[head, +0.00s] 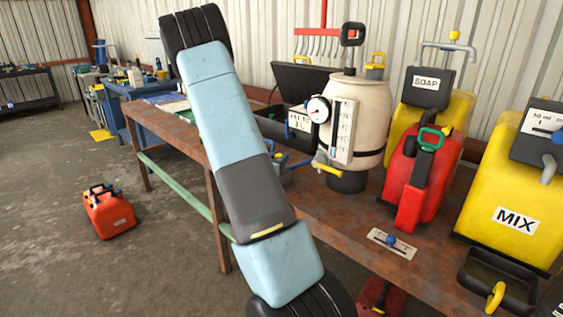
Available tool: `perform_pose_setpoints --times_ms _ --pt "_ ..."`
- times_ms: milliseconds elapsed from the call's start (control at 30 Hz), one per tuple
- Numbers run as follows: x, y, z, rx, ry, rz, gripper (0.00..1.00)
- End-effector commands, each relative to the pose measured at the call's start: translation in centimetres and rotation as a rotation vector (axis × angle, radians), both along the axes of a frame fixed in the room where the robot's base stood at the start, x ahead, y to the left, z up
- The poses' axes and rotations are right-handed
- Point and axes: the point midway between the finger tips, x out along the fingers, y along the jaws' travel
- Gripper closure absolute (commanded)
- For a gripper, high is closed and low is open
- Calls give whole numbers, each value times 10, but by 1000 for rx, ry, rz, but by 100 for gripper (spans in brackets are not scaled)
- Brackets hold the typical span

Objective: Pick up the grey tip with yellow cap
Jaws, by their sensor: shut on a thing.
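My arm, light blue and dark grey, crosses the head view from top left to bottom centre. My gripper is not in view, so its hold does not show. I cannot tell for sure which thing is the grey tip with yellow cap. A grey spout with a yellow end (327,168) sits low on the front of the cream tank (357,115). A grey bent tube with a yellow cap (454,36) stands on top of the yellow SOAP can (463,108).
The rusty workbench (445,270) holds a red can (437,165), a yellow MIX can (515,190), a black tray (505,277) and a small metal plate (391,243). A red can (110,212) stands on the floor at left. Open floor lies left of the bench.

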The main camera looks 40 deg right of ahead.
Motion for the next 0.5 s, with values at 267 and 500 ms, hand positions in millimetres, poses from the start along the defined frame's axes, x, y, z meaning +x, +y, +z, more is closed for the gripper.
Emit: perform_pose_setpoints --times_ms 267,500 --pt "0 0 6 1 -2 0 100" --pt "-2 3 37 0 -4 1 100"
